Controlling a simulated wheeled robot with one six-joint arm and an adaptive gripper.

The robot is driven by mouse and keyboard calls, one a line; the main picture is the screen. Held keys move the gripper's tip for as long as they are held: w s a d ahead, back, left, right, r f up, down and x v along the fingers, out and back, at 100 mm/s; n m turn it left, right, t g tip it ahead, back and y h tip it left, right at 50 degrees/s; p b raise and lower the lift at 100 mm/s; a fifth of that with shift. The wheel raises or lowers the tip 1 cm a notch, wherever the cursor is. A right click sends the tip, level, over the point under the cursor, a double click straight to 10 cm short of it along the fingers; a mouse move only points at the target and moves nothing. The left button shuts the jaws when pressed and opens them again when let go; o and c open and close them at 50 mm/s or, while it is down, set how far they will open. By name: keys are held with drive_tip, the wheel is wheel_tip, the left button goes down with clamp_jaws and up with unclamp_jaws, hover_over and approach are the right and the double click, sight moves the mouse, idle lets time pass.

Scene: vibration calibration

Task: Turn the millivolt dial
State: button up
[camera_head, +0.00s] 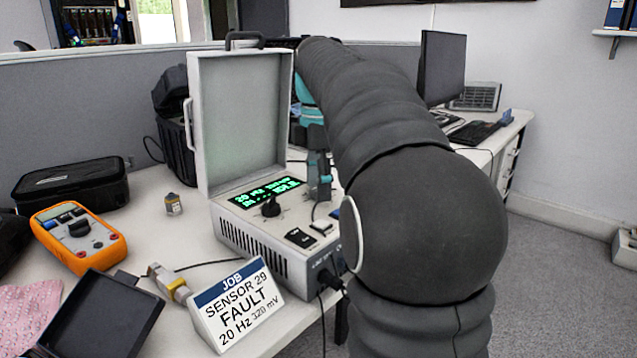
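The calibrator (253,240) is a light grey case on the table with its lid open and upright. Its panel has a green-lit display (265,191), blurred, seeming to begin with "20" and end in "IDLE". A black dial (271,207) stands on the panel below the display; its label is too small to read. My gripper (319,190), grey and teal, points down over the panel's right part, right of this dial. Whether it touches or holds a second dial there is hidden. Its finger opening is not clear.
A job sign (237,308) reads "SENSOR 29 FAULT, 20 Hz 320 mV". An orange multimeter (78,236), an open black case (104,318), a small sensor (173,204) and a cabled connector (170,283) lie left. My black arm covers the right middle.

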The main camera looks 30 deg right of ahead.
drive_tip(key=c, duration=1.1)
drive_tip(key=shift+m, duration=0.3)
